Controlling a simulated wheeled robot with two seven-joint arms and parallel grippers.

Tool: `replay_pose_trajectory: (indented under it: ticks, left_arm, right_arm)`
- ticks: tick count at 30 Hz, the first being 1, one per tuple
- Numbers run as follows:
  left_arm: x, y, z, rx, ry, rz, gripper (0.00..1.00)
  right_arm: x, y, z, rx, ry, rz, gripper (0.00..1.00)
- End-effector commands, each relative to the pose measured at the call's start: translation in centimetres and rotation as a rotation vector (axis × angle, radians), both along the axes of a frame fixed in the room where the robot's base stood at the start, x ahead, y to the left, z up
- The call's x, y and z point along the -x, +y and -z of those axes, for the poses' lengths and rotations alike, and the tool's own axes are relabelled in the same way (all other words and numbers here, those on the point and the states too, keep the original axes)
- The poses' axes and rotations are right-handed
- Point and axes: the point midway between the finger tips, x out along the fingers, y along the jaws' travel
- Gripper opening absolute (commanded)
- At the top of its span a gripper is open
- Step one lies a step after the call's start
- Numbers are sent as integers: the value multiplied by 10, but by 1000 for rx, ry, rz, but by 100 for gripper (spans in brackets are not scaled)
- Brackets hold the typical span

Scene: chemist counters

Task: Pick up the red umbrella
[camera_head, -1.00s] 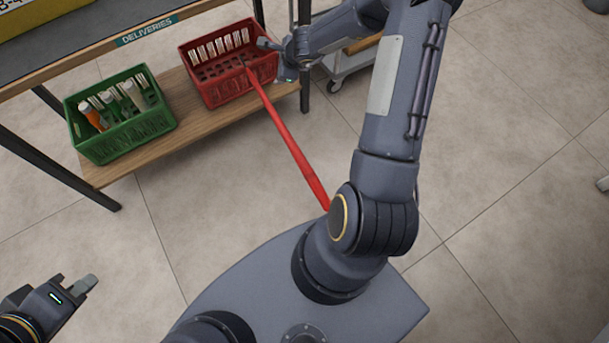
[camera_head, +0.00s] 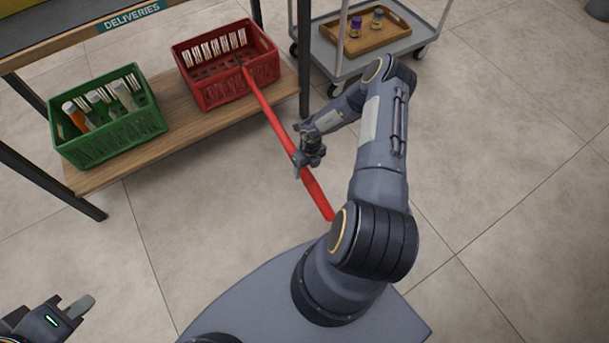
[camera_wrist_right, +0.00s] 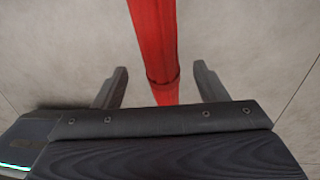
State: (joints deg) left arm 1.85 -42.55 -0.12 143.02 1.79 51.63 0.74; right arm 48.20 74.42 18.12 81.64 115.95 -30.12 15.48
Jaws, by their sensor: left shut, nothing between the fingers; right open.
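The long red umbrella (camera_head: 268,116) leans from the red crate down toward my base in the head view, its lower end hidden behind my right arm. My right gripper (camera_head: 302,170) is at the lower half of the umbrella. In the right wrist view the umbrella (camera_wrist_right: 155,45) runs between the two open fingers of my right gripper (camera_wrist_right: 162,88), with a gap on each side. My left gripper (camera_head: 83,308) is shut and empty at the lower left, far from the umbrella.
The red crate (camera_head: 226,92) and a green crate (camera_head: 108,142) with bottles stand on a wooden shelf (camera_head: 185,132) under the deliveries counter. A grey trolley (camera_head: 355,68) with a wooden tray (camera_head: 362,42) stands behind my right arm. The floor right of the arm is clear.

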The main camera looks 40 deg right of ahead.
Motion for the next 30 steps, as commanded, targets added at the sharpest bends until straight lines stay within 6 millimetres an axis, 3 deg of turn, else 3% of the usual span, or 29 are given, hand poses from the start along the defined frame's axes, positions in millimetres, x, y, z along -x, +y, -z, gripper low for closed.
replay_pose_trajectory:
  ticks: [1, 5, 13, 27, 30]
  left_arm:
    - [0, 0, 10, 0, 0, 0, 0]
    - [0, 0, 16, 0, 0, 0, 0]
    - [0, 0, 15, 0, 0, 0, 0]
    - [0, 0, 15, 0, 0, 0, 0]
    - [0, 0, 15, 0, 0, 0, 0]
  right_arm:
    - [2, -1, 14, 0, 1, 1, 66]
    - [2, 1, 31, 0, 1, -1, 66]
    - [2, 1, 32, 1, -1, -1, 65]
    - [2, 1, 32, 1, -1, -1, 3]
    - [1, 1, 31, 2, -2, -1, 3]
